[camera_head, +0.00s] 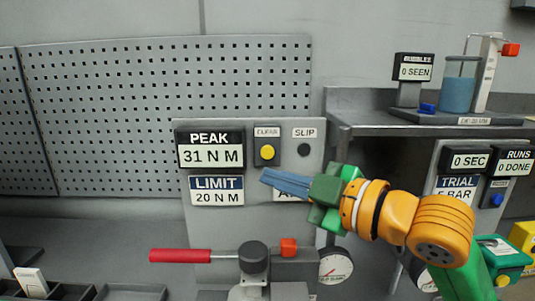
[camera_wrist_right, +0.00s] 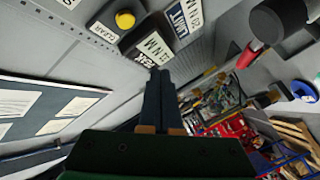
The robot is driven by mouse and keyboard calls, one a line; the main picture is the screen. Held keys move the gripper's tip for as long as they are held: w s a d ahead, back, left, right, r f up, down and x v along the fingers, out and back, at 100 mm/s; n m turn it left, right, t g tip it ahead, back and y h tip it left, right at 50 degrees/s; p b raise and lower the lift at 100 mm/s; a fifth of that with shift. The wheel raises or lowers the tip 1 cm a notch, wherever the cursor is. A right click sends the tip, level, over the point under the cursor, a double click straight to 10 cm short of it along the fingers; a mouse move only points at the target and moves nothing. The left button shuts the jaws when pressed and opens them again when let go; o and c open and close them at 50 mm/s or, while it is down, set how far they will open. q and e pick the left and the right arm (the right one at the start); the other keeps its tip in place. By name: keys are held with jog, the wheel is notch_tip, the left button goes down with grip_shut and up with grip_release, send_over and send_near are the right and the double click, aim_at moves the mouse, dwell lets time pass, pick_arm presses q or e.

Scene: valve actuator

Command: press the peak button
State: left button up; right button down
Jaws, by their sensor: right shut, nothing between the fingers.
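The PEAK display (camera_head: 210,150) reads 31 N M on the grey panel. To its right is a yellow button (camera_head: 267,152) in a dark housing under a CLEAR label. In the right wrist view the yellow button (camera_wrist_right: 125,19) is at the top and the PEAK display (camera_wrist_right: 152,45) is just beyond the fingertips. My right gripper (camera_head: 265,176) is shut and empty, its blue-grey fingers pointing left, just below the yellow button in the picture. In the right wrist view the fingertips (camera_wrist_right: 159,74) are together. I cannot tell their gap to the panel. My left gripper is not in view.
The LIMIT display (camera_head: 217,190) reads 20 N M. A dark SLIP lamp (camera_head: 304,150) is right of the button. A red-handled lever (camera_head: 180,256) and a round gauge (camera_head: 335,267) are below. A shelf (camera_head: 430,128) with a beaker (camera_head: 458,90) stands at right.

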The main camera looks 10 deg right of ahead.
aim_at(267, 152)
jog(key=shift+w+d+p, duration=0.25)
jog(key=shift+w+p, duration=0.15)
jog(key=shift+w, duration=0.8)
jog(key=shift+w+d+p, duration=0.25)
jog(key=shift+w+p, duration=0.2)
jog(key=shift+w, duration=0.8)
jog(key=shift+w+d+p, duration=0.25)
jog(key=shift+w+p, duration=0.15)
jog(key=shift+w, duration=0.8)
jog(key=shift+w+p, duration=0.25)
jog(key=shift+p, duration=0.1)
jog(key=shift+w+d, duration=0.1)
jog(key=shift+w, duration=0.05)
